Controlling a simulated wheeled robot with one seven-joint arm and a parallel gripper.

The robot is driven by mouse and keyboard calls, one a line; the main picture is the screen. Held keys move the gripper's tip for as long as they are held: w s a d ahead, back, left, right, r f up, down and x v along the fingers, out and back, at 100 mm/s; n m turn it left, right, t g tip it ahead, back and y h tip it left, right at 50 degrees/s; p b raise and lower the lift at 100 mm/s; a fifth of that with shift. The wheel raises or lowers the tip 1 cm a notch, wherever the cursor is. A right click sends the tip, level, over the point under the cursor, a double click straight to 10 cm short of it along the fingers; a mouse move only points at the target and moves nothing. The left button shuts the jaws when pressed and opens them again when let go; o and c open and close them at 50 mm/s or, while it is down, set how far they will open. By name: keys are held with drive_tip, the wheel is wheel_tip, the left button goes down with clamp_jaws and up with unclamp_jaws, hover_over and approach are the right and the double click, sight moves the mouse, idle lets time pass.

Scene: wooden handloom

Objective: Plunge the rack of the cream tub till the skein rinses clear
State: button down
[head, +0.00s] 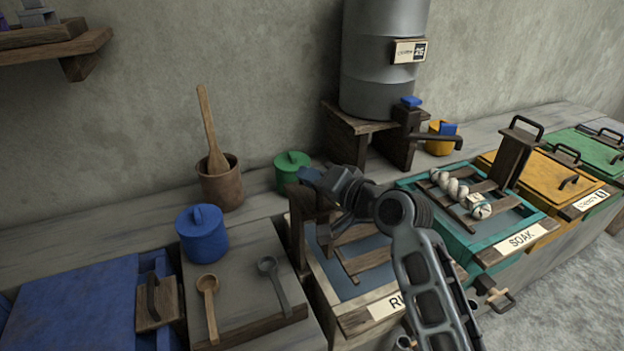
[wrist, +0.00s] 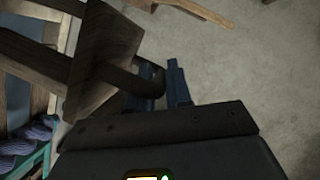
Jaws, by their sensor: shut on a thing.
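The cream tub (head: 366,322) stands on the bench front, its label partly hidden by my arm. Its wooden slatted rack (head: 360,262) sits over bluish liquid, with an upright post (head: 297,232) at the left. My gripper (head: 314,180) is at the top of this post. In the wrist view my gripper (wrist: 165,84) is shut on the dark rack handle (wrist: 132,80). A twisted bluish-purple skein (wrist: 22,140) shows at the wrist view's left edge; I cannot tell which tub it lies in. My arm hides part of the cream tub.
Right of it stands the teal SOAK tub (head: 478,254) with a pale twisted skein (head: 462,193) on its rack. Beyond are yellow (head: 545,172) and green (head: 590,150) lidded tubs. A grey barrel (head: 380,65) with a tap stands behind. Ladles (head: 207,300) lie left.

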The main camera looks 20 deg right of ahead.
drive_tip(key=shift+a+r, duration=0.25)
drive_tip(key=shift+a, duration=0.05)
drive_tip(key=c, duration=1.1)
unclamp_jaws()
drive_tip(key=shift+f, duration=0.1)
drive_tip(key=shift+s+d, duration=0.1)
drive_tip(key=shift+s+d, duration=0.1)
drive_tip(key=shift+s, duration=0.15)
drive_tip(key=shift+b+v, duration=0.45)
drive_tip(key=shift+v, duration=3.15)
